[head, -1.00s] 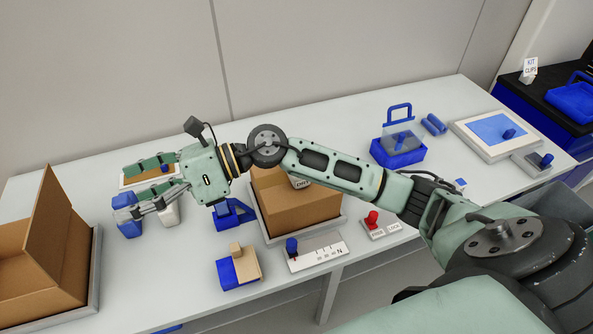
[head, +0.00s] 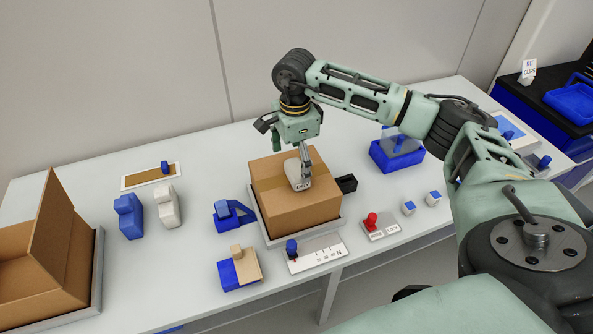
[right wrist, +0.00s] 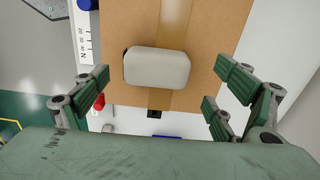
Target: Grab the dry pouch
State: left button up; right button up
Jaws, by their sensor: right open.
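The dry pouch (head: 299,176), a small pale rounded block with a dark-lettered label, lies on top of a closed cardboard box (head: 308,212). In the right wrist view the pouch (right wrist: 157,68) lies across the box's tape strip. My right gripper (head: 292,158) points down just above the box, close to the pouch. In the right wrist view its fingers are open, spread wide to the left and right of the pouch, with nothing between them in contact. A finger partly covers the pouch in the head view. My left gripper is not in view.
The box stands in a grey tray (head: 306,238). Around it are a blue bracket (head: 229,216), a scale plate (head: 317,256) and a red knob (head: 371,219). An open carton (head: 45,255) stands at left, near blue (head: 129,217) and white (head: 168,207) blocks.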

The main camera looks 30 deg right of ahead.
aim_at(297, 167)
jog(key=f, duration=0.1)
jog(key=f+p, duration=0.1)
jog(key=f, duration=0.1)
jog(key=shift+s+d+f, duration=0.1)
jog(key=shift+s+f, duration=0.1)
jog(key=shift+s, duration=0.05)
jog(key=shift+w+f, duration=0.1)
jog(key=shift+f, duration=0.2)
jog(key=shift+c, duration=0.5)
jog(key=c, duration=1.2)
